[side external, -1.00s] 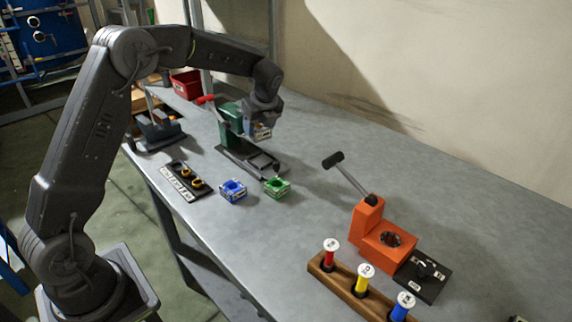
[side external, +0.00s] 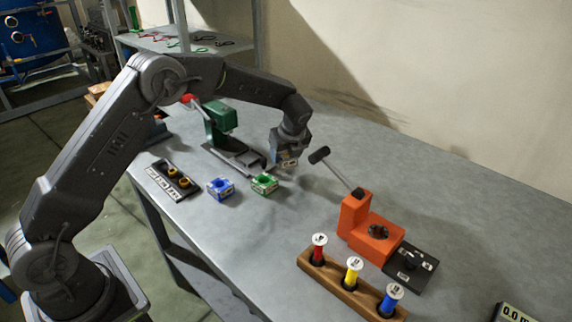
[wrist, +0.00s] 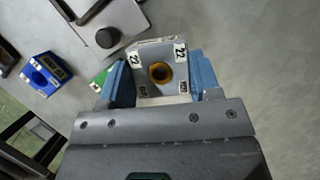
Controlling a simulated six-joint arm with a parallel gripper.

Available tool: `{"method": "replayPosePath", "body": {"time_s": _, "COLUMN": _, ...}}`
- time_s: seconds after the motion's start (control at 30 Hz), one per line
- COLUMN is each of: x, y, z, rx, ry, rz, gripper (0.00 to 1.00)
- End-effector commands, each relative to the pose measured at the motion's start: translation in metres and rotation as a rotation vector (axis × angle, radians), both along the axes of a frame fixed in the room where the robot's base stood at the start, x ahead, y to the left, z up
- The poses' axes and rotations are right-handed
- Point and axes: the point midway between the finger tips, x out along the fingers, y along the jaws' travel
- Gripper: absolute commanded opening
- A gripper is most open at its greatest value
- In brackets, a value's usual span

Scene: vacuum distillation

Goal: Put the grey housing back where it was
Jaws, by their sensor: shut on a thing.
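The grey housing (wrist: 148,54) is a square block with "22" labels and a round hole with a brass-coloured ring inside, seen in the wrist view. My gripper (wrist: 162,80) is shut on it, with a blue finger on each side. In the side view my gripper (side external: 287,158) holds the housing above the table, to the right of the green press (side external: 222,118). The green housing (side external: 264,184) and blue housing (side external: 220,188) sit on the table to the left and nearer the camera. The gripper partly hides the green one in the wrist view.
An orange press (side external: 372,238) with a raised lever stands to the right, beside a black plate (side external: 410,268). A wooden rack (side external: 340,285) holds red, yellow and blue spools in front. A black tray with rings (side external: 172,180) lies left. The table behind is clear.

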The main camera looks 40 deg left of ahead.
Motion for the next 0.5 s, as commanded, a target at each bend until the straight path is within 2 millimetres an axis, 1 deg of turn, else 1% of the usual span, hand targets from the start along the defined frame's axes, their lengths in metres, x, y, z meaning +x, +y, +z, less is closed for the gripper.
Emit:
{"method": "replayPosePath", "body": {"time_s": 0.07, "x": 0.001, "y": 0.0, "z": -0.004, "rx": 0.001, "ry": -0.001, "rz": 0.0, "gripper": 0.24}}
{"method": "replayPosePath", "body": {"time_s": 0.3, "x": 0.0, "y": 0.0, "z": -0.036, "rx": 0.0, "ry": 0.0, "rz": 0.0, "gripper": 0.24}}
{"method": "replayPosePath", "body": {"time_s": 0.5, "x": 0.001, "y": 0.0, "z": -0.038, "rx": 0.0, "ry": -0.004, "rz": 0.001, "gripper": 0.24}}
